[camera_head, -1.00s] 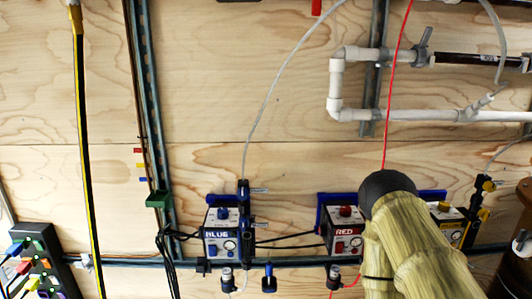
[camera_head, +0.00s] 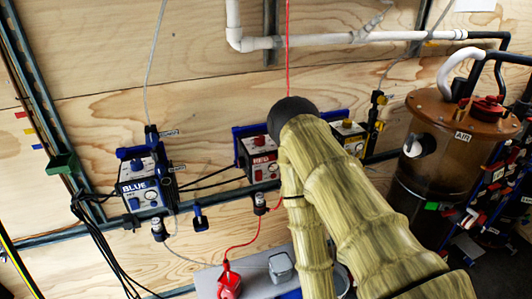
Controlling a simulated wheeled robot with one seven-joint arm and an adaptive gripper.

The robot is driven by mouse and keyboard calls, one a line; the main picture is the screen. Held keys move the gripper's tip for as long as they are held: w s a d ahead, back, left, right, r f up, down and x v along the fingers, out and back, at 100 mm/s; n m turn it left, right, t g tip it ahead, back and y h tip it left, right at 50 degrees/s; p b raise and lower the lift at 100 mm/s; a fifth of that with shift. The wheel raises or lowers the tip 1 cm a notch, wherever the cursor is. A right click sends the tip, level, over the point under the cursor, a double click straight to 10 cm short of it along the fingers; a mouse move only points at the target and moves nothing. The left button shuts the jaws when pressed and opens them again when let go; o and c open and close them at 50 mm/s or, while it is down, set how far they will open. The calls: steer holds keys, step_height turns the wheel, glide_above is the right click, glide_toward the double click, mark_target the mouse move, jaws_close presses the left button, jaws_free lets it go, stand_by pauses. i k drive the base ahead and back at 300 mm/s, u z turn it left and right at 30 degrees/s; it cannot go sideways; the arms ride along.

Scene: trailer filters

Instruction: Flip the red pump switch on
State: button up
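The red pump (camera_head: 262,168) is a small box labelled RED with a red knob on top, mounted on a rail along the wooden wall. Its right part is hidden behind my arm, and I cannot make out its switch or whether it is on. My arm, in a pale yellow sleeve with a dark rounded end, reaches up from the lower right in front of the pump. I see no gripper fingers.
A blue pump (camera_head: 138,192) stands left of the red pump, and a yellow one (camera_head: 350,138) to its right. A red fitting (camera_head: 230,283) sits on a grey surface below. A brown-lidded tank (camera_head: 455,140) stands at the right.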

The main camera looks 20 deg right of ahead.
mark_target(258, 174)
steer(key=z, duration=3.05)
steer(key=k, duration=0.85)
steer(key=u, duration=1.9)
